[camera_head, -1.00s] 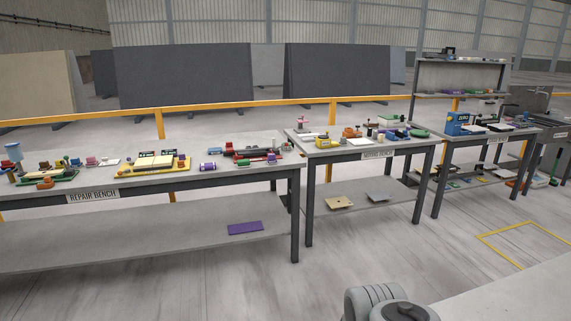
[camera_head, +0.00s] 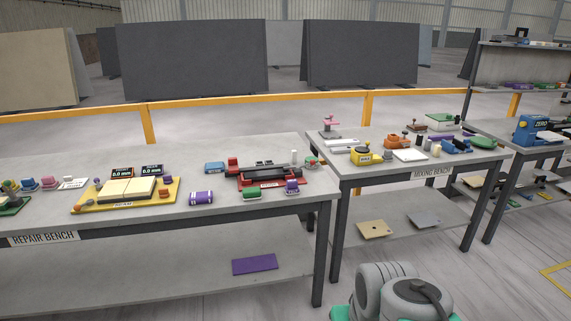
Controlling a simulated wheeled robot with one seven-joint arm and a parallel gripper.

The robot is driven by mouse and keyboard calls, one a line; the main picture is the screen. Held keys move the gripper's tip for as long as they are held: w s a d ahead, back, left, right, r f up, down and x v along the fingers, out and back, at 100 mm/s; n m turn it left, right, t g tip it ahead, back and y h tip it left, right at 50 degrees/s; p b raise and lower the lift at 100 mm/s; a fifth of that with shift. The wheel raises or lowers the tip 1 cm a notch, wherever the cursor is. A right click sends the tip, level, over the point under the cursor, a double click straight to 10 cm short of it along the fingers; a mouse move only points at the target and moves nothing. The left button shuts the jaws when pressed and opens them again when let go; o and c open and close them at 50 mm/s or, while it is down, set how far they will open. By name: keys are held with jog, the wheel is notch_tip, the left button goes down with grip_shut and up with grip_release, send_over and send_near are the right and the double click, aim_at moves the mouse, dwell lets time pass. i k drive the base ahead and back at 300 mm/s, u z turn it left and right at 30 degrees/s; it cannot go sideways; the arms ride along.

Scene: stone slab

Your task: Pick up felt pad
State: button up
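No thing is labelled as the felt pad, and I cannot tell which flat piece it is. A flat purple rectangle (camera_head: 255,264) lies on the repair bench's lower shelf. A tan square piece with small marks (camera_head: 374,230) and a grey square piece (camera_head: 423,221) lie on the mixing bench's lower shelf. A white flat piece (camera_head: 409,155) lies on the mixing bench top. My gripper is not in view; only rounded grey and green links of my arm show at the bottom right.
The repair bench (camera_head: 200,222) holds a yellow fixture (camera_head: 168,191), a purple cylinder (camera_head: 202,198) and a red-and-black device (camera_head: 268,175). The mixing bench (camera_head: 350,172) stands to its right, with another shelved bench beyond. A yellow rail (camera_head: 200,105) runs behind. Floor shows in front of the benches.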

aim_at(291, 188)
jog(key=i, duration=2.3)
jog(key=u, duration=1.95)
